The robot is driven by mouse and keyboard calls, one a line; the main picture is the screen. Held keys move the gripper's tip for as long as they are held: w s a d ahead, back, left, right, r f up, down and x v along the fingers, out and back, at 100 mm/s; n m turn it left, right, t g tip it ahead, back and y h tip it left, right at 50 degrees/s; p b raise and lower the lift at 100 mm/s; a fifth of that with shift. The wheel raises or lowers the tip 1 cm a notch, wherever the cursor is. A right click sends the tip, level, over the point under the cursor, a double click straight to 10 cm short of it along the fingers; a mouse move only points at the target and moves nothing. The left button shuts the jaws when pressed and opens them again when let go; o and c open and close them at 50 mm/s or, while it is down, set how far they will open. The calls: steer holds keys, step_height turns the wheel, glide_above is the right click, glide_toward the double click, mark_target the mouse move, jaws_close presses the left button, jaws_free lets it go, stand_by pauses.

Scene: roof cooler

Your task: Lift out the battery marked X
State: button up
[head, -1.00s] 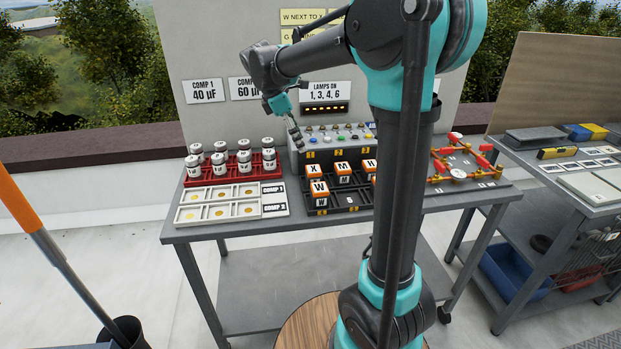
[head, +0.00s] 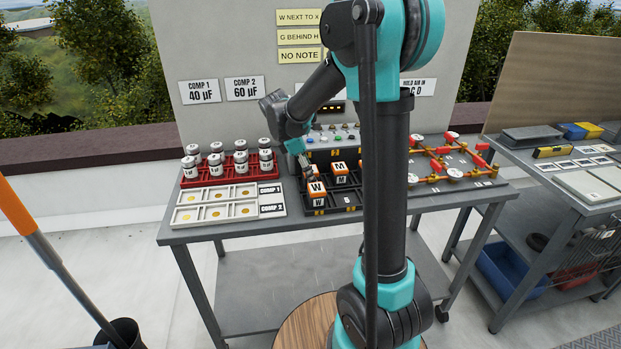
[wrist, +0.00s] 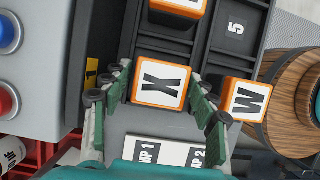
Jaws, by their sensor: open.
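The battery marked X (wrist: 160,86) is an orange-edged block with a white top, in the black battery tray (wrist: 192,68). In the wrist view my gripper (wrist: 158,74) is open, with one green-grey finger on each side of this battery; I cannot tell whether they touch it. In the head view my gripper (head: 303,168) is down at the tray's back left and mostly hides the X battery. The battery marked W (head: 317,188) stands in front of it and also shows in the wrist view (wrist: 249,99). The battery marked M (head: 340,168) stands to the right.
A grey button panel (head: 330,138) stands behind the tray. A red rack (head: 217,176) of white cylinders and a white compartment tray (head: 230,205) lie to the left. Red-handled brass pipework (head: 455,160) is to the right. My arm hides part of the bench.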

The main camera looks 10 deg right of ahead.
steer(key=shift+d+f, duration=0.1)
steer(key=shift+f, duration=0.1)
steer(key=c, duration=1.2)
steer(key=shift+r, duration=0.1)
